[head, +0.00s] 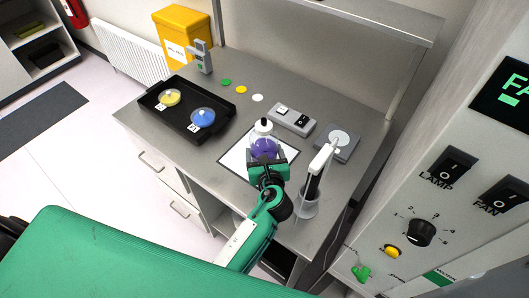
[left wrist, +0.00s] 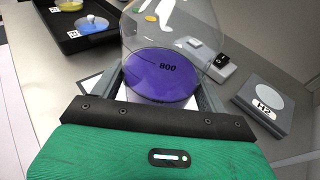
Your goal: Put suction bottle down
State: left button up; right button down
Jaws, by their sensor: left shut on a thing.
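The bottle is over a white, dark-edged square (head: 234,158) on the counter. My gripper hides its base, so I cannot tell whether it touches the square. My right gripper is not in view.
A black tray (head: 174,131) with yellow and blue dishes lies left on the counter (head: 217,95). A switch box (head: 291,119) and a grey device with a round plate (head: 346,147) stand behind. A pipette-like tool in a holder (head: 306,207) is close on the right.

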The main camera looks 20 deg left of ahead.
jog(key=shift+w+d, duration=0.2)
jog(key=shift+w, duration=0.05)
pick_arm(q)
jog(key=o, duration=1.4)
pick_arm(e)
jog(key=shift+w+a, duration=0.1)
pick_arm(q)
jog(key=b+v, duration=0.3)
jog(key=v, duration=0.9)
jog(key=shift+r, duration=0.1)
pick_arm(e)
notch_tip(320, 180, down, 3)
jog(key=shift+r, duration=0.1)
